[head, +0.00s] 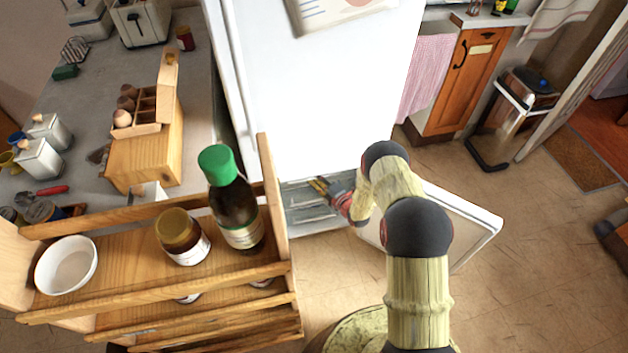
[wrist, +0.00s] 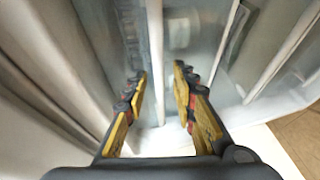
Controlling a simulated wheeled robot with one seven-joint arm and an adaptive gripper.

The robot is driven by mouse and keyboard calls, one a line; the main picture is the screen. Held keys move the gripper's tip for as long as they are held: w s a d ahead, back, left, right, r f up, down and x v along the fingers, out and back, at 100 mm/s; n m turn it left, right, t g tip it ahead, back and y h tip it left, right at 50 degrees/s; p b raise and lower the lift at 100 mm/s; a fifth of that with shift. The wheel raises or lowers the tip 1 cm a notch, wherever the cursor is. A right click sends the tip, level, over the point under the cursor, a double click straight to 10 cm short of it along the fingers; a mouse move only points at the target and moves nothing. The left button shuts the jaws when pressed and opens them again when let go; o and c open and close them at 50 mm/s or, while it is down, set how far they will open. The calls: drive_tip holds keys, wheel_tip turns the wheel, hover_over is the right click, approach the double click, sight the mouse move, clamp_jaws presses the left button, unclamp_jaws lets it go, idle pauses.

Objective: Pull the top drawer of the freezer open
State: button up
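The freezer compartment (head: 305,205) is at the bottom of the white fridge, and its door (head: 468,222) stands open to the right. Pale, translucent drawer fronts (head: 308,217) show inside it; in the wrist view they are grey-blue panels (wrist: 205,45). My gripper (head: 318,187) is at the upper part of the freezer opening. In the wrist view my gripper (wrist: 159,78) has its yellow fingers apart, with a pale strip (wrist: 156,50) running between them. I cannot tell whether the fingers touch it. Part of the opening is hidden behind my arm.
A wooden rack (head: 150,292) with a green-capped bottle (head: 232,200), a brown jar (head: 183,238) and a white bowl (head: 67,266) stands left of the freezer. A counter (head: 95,85) lies behind it. Open floor (head: 540,230) lies to the right.

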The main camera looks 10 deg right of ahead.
drive_tip(key=shift+w+a, duration=0.1)
drive_tip(key=shift+w, duration=0.05)
drive_tip(key=shift+c, duration=0.8)
clamp_jaws()
